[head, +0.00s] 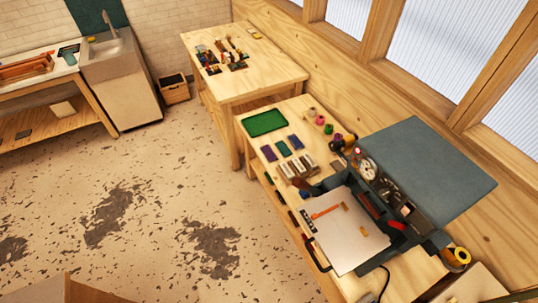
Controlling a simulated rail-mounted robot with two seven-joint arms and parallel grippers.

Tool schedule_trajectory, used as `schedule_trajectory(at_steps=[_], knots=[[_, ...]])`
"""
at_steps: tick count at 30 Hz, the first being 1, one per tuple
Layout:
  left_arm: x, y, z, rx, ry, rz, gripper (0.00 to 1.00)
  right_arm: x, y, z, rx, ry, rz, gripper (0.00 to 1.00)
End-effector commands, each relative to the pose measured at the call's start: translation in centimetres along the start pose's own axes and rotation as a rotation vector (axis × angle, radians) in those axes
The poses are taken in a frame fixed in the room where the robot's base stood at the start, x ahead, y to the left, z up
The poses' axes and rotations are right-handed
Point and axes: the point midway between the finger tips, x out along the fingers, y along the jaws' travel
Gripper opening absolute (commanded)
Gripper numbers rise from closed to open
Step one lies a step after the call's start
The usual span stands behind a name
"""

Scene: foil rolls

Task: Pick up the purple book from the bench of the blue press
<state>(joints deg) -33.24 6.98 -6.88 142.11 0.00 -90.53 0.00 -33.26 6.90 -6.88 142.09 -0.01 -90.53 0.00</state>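The blue press (352,192) is a dark blue-grey machine on the right bench, with a white sheet (347,232) on its bed. On the same wooden bench (253,133), beyond the press, several small flat items lie in a row. The leftmost is a small dark purple one (269,153), which looks like the purple book; it lies flat and uncovered near the bench's left edge. Two bluish ones (284,148) (296,142) lie just right of it. Neither of my grippers is in view.
A green tray (265,122) lies behind the purple item, and pale bars (297,166) lie in front. Small coloured rolls (319,120) stand to the right. A second wooden table (245,82) stands beyond. The floor left of the bench is open.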

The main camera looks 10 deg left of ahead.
Motion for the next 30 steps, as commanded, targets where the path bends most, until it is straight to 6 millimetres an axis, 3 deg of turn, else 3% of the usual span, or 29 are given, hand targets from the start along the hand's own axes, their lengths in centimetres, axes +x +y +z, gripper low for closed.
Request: schedule_trajectory(at_steps=[9, 17, 30], knots=[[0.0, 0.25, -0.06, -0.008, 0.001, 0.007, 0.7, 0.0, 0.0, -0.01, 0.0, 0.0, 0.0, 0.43], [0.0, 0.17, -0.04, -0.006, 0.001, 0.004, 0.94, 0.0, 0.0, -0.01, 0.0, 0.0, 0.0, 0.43], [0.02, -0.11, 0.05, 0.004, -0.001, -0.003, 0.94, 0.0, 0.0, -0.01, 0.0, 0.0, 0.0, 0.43]])
